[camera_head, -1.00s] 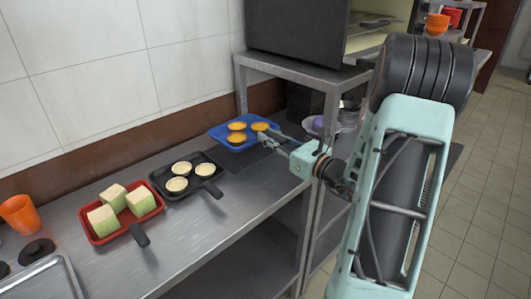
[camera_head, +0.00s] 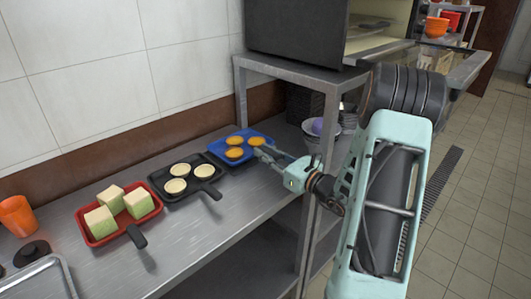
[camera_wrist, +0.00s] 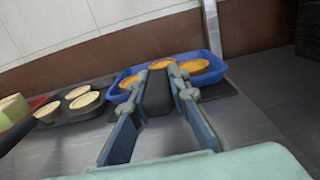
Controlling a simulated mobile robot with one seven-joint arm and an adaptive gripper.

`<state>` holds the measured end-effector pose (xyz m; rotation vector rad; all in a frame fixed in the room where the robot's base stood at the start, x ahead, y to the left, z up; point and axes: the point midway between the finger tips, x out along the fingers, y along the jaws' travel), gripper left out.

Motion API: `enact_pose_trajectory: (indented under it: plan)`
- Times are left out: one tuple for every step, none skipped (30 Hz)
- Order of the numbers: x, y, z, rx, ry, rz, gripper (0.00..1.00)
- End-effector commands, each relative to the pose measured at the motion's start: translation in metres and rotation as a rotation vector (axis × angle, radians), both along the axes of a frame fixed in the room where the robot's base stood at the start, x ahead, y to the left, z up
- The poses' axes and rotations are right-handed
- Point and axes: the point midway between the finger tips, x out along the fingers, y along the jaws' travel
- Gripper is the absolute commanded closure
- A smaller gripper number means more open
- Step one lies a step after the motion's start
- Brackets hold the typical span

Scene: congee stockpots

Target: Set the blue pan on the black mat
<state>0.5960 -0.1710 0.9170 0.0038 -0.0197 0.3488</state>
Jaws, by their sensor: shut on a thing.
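The blue pan (camera_head: 217,147) holds several round orange-yellow pieces and lies level at the back right of the steel counter. My gripper (camera_head: 262,153) is shut on its dark handle from the right. In the wrist view the handle (camera_wrist: 157,93) stands between the two fingers (camera_wrist: 160,88), and the pan (camera_wrist: 115,91) is just beyond them. The black mat is mostly hidden under the pan; a dark strip of it (camera_wrist: 221,91) shows right of the pan in the wrist view. I cannot tell whether the pan touches the mat or hovers slightly above it.
A black pan (camera_head: 160,184) with three pale rounds sits close left of the blue pan. A red pan (camera_head: 92,238) with green-and-cream blocks is farther left, near an orange cup (camera_head: 17,215). A steel shelf post (camera_head: 327,135) stands close to my gripper.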

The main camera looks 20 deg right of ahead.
Motion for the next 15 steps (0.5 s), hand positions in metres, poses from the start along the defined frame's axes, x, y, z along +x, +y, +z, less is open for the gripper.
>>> enact_pose_trajectory:
  plan:
    - [0.0003,0.0000,-0.0017,0.000,-0.003,0.000,1.00]
    - [0.0003,0.0000,-0.0027,0.000,-0.003,0.000,1.00]
    - [0.0003,0.0000,-0.0038,0.000,-0.003,0.000,1.00]
    - [0.0002,0.0000,-0.0047,0.000,-0.003,0.000,1.00]
    - [0.0002,0.0000,-0.0057,0.000,-0.003,0.000,1.00]
    - [0.0002,0.0001,-0.0070,0.000,-0.003,0.000,1.00]
    - [0.0001,0.0001,-0.0080,0.001,-0.002,0.000,1.00]
    - [0.0002,0.0001,-0.0084,0.001,-0.002,0.000,1.00]
    - [0.0000,0.0001,-0.0082,0.000,-0.001,0.000,1.00]
    - [-0.0001,0.0001,-0.0082,0.000,0.000,0.000,1.00]
    - [-0.0005,0.0001,-0.0100,0.001,0.004,0.000,0.82]
    - [-0.0006,0.0001,-0.0104,0.001,0.004,0.000,0.77]
    - [-0.0007,0.0002,-0.0108,0.001,0.006,0.000,0.74]
    - [-0.0007,0.0002,-0.0111,0.001,0.006,0.000,0.71]
    - [-0.0008,0.0002,-0.0116,0.001,0.007,0.000,0.66]
